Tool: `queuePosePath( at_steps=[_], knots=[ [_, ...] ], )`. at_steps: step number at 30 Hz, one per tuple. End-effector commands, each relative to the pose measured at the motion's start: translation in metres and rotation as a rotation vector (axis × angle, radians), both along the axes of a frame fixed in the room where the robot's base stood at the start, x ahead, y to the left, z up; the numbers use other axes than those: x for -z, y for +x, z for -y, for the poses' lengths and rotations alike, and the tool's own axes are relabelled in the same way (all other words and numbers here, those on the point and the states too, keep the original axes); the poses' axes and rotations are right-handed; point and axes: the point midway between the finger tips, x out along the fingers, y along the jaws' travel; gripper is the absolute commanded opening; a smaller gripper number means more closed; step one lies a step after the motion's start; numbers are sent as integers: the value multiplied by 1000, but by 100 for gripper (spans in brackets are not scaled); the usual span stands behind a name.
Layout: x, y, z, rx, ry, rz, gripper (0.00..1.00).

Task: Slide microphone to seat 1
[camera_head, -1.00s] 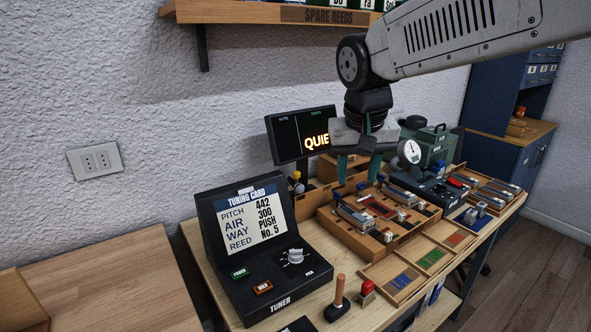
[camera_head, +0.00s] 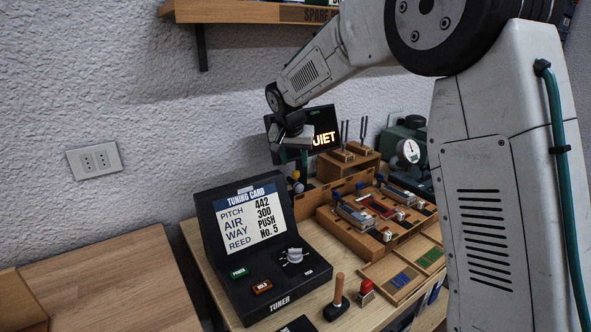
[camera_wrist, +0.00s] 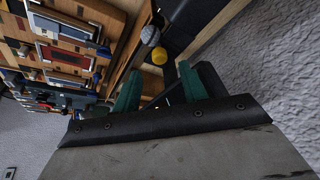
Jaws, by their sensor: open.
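A small grey ball-shaped head (camera_head: 295,174), which looks like the microphone, stands with a yellow knob (camera_head: 298,187) behind the tuner, at the left end of the wooden reed bench (camera_head: 352,239). In the wrist view the grey head (camera_wrist: 150,36) and the yellow knob (camera_wrist: 159,56) lie just beyond the fingertips. My gripper (camera_head: 293,160) is open and empty, with its green fingers pointing down above and close to them. It also shows in the wrist view (camera_wrist: 160,82). I cannot make out the rail or seat 1.
The tuner (camera_head: 270,293) with its tuning card stands in front. The display (camera_head: 326,130) is close behind my gripper. Tuning forks (camera_head: 345,135) stand on a wooden block to the right.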

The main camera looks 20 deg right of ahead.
Motion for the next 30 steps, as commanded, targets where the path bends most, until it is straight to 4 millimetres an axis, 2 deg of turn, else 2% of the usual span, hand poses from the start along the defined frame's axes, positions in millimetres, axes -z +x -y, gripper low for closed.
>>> queuePosePath(
  at_steps=[3, 9, 19, 20, 24, 30],
  knots=[
    [20, 6, 4, 0, -1, -4, 43],
    [40, 14, 8, -1, -1, -1, 43],
    [43, 16, 9, -1, 0, 0, 43],
    [43, 16, 9, -1, 0, 0, 37],
    [43, 15, 9, -1, 0, 0, 0],
    [43, 17, 15, 1, 0, -1, 0]
  ],
)
